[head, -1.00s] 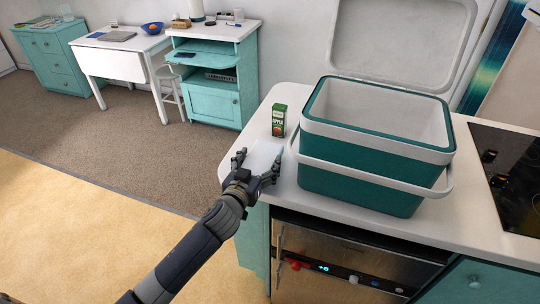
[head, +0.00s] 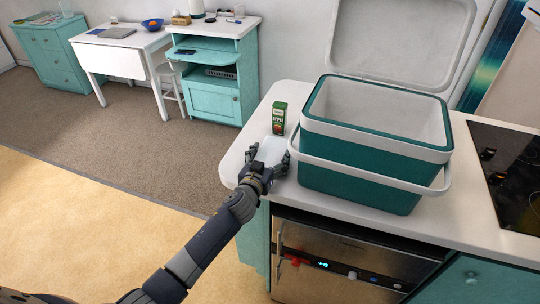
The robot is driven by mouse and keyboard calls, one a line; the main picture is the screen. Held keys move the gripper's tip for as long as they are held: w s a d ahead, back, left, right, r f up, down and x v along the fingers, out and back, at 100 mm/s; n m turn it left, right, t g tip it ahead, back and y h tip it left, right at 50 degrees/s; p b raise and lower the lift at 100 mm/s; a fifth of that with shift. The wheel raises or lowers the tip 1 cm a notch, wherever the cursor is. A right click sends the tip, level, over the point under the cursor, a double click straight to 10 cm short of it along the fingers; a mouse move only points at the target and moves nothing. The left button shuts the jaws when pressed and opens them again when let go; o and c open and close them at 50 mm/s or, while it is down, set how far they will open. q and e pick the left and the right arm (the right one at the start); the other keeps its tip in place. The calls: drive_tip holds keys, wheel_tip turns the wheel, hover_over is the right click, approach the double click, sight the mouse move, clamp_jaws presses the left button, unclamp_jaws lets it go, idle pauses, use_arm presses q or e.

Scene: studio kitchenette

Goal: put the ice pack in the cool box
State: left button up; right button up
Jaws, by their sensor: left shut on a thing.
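The teal cool box (head: 355,184) with a pale rim stands on the white counter. Its lid (head: 400,45) is raised open at the back, and the inside that I can see looks empty. The pale, whitish ice pack (head: 271,148) is at the counter's left end, left of the box. My left gripper (head: 269,156) is shut on the ice pack, one finger on each side, and partly hides it. Whether the pack touches the counter is hard to tell. My right gripper is out of view.
A green apple juice carton (head: 279,119) stands just behind the ice pack. The cool box's handle (head: 375,180) hangs across its front. A black hob (head: 505,175) lies to the right. Below the counter is a steel-fronted appliance (head: 340,262).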

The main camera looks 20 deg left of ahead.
use_arm(q)
drive_tip(key=o, duration=1)
drive_tip(key=shift+f, duration=0.25)
drive_tip(key=shift+c, duration=0.2)
drive_tip(key=o, duration=0.4)
drive_tip(key=shift+r, duration=0.1)
drive_tip(key=shift+o, duration=0.2)
